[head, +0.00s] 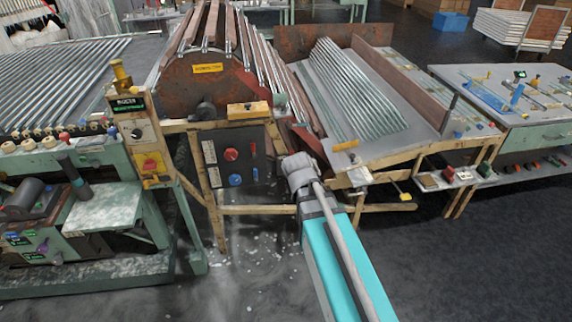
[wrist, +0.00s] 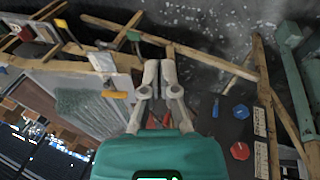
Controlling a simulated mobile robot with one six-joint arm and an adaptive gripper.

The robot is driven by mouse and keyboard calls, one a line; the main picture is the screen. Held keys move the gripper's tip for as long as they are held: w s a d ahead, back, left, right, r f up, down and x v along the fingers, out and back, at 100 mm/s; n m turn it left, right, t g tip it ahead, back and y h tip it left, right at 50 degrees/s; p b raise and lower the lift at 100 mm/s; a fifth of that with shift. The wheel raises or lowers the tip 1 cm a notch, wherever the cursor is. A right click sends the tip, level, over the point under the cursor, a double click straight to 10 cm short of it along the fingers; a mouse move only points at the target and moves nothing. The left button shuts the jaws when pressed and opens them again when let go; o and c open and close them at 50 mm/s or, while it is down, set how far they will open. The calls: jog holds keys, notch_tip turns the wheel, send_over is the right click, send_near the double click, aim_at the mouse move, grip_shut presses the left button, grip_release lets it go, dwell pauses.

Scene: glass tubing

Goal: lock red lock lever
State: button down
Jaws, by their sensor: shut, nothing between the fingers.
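The red lever (head: 253,149) sits on a dark control panel (head: 212,165) under the rusty drum, right of the red knob (head: 231,154). It stands roughly upright in the head view. I cannot make it out in the wrist view, where my gripper's teal body covers part of the panel. My gripper (head: 297,160) is right of the panel and apart from the lever in the head view. In the wrist view its fingers (wrist: 159,65) are together, with nothing held. Whether the lever is locked cannot be told.
A blue lever (head: 255,174) and a blue knob (head: 235,180) are below the red ones; the blue lever (wrist: 215,106) also shows in the wrist view. Wooden frame posts (head: 209,190) border the panel. A sloped rack of tubes (head: 365,90) stands right.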

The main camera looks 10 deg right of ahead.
jog(key=w+a+f+n+t+h+b, duration=0.2)
jog(key=w+f+n+t+h+b, duration=0.15)
jog(key=w+b, duration=0.65)
jog(key=w+a+f+n+t+h+b, duration=0.25)
jog(key=w+f+t+b, duration=0.25)
jog(key=w+b, duration=0.5)
jog(key=w+a+f+n+t+b, duration=0.2)
jog(key=w+a+n+t+b, duration=0.2)
jog(key=w+a+b, duration=0.2)
jog(key=shift+a+t+b, duration=0.35)
jog(key=shift+a+b, duration=0.05)
jog(key=shift+a, duration=0.15)
jog(key=shift+w, duration=0.15)
jog(key=shift+w+d, duration=2.25)
jog(key=shift+d, duration=0.15)
jog(key=shift+w+d, duration=2.2)
jog(key=shift+d, duration=0.15)
jog(key=shift+a+r, duration=0.1)
jog(key=shift+a, duration=0.1)
